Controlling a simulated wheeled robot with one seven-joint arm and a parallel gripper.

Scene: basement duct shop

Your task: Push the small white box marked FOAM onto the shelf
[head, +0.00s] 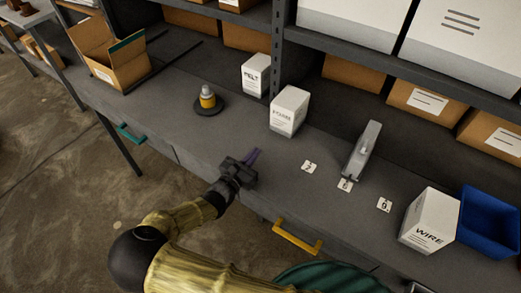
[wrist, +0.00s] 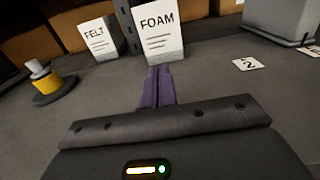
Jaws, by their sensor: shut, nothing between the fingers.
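The small white box marked FOAM (head: 289,109) stands upright on the grey bench top, near the dark shelf post at the back. In the wrist view the FOAM box (wrist: 161,30) is straight ahead of the fingertips, its lettered face toward me. My gripper (head: 255,155) is low over the bench, in front of the box, with its purple fingers shut together and empty. In the wrist view the fingertips (wrist: 158,70) overlap the box's lower edge; I cannot tell whether they touch it. The shelf (head: 395,122) runs along the back of the bench, holding brown cartons.
A white FELT box (head: 256,74) stands left of FOAM. A yellow-banded object on a dark round base (head: 207,100) is farther left.

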